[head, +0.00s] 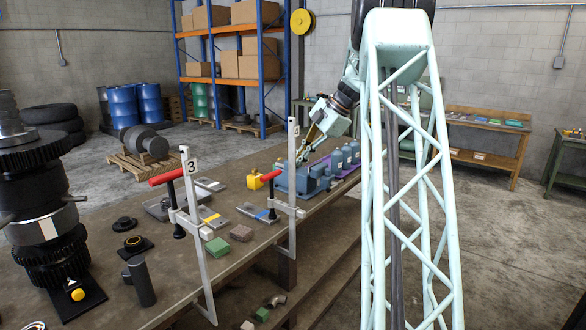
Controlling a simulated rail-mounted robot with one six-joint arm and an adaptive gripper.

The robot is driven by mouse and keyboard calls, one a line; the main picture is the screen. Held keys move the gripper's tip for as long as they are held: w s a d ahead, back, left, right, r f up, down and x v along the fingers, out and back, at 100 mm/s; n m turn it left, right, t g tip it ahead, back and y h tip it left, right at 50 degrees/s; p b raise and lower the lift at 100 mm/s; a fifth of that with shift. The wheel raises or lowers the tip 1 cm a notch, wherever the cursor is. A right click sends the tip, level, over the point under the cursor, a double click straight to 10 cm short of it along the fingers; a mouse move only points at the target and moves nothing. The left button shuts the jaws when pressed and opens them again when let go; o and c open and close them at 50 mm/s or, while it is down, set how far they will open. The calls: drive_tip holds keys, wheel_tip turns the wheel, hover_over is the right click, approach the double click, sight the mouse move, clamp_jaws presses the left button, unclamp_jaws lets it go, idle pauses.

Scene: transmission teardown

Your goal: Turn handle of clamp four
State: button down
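The clamp marked 3 (197,240) also has a red handle (166,177). My gripper (309,142) is behind and to the right of the unread clamp's bar, above blue-grey parts on the table.
Blue-grey housings (299,179) sit near my gripper. Open floor (510,250) lies at right. Shelves stand behind.

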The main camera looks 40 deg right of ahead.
drive_tip(key=v, duration=0.6)
drive_tip(key=shift+w+d+r+p, duration=0.2)
drive_tip(key=shift+d+p, duration=0.15)
drive_tip(key=shift+d, duration=0.1)
